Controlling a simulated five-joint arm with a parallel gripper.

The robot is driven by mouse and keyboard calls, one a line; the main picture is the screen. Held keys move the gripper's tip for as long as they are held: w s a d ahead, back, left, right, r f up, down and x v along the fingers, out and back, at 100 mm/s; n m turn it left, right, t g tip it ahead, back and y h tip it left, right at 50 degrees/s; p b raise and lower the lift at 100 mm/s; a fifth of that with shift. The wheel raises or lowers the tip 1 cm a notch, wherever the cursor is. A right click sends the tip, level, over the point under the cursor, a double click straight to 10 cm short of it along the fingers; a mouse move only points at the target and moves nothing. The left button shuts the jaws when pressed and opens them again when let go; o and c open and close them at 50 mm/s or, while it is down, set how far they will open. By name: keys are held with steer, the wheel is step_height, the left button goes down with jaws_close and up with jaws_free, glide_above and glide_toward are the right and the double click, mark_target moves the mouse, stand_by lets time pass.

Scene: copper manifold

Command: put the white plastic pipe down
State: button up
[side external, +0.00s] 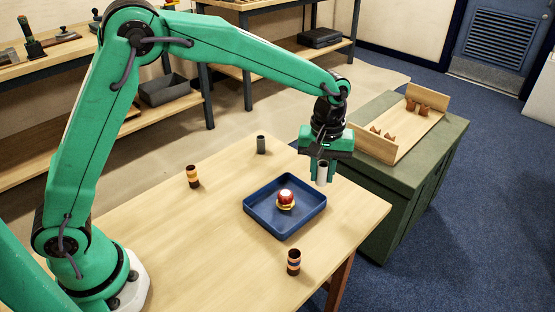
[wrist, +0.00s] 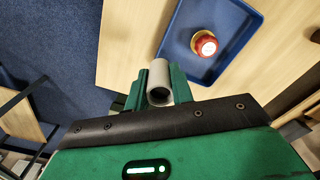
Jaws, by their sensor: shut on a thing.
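The white plastic pipe (side external: 322,172) is a short pale tube held upright in my gripper (side external: 322,170). It also shows in the wrist view (wrist: 159,80), between the two green fingers of my gripper (wrist: 160,85). The gripper is shut on the pipe. In the side view it hangs above the table's right part, just right of the blue tray (side external: 260,221). Part of the pipe is hidden by the fingers.
A red and yellow object (side external: 286,199) sits in the tray. Banded dark tubes stand behind-left (side external: 192,176) and in front (side external: 293,262); a grey tube (side external: 261,144) stands at the back. A green cabinet (side external: 415,175) with a wooden rack (side external: 410,128) stands beyond the table's right edge.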

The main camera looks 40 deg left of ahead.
steer(key=s+a+n, duration=0.3)
steer(key=a, duration=0.6)
steer(key=s+a+n, duration=0.3)
steer(key=a, duration=0.6)
steer(key=shift+s+a+f+n, duration=0.15)
steer(key=shift+s+a+n, duration=0.05)
steer(key=shift+s+n, duration=0.1)
steer(key=shift+a, duration=0.1)
glide_above(232, 169)
step_height(232, 169, down, 7)
steer(key=shift+f, duration=2)
steer(key=shift+f, duration=0.1)
steer(key=o, duration=1)
steer(key=shift+c, duration=0.2)
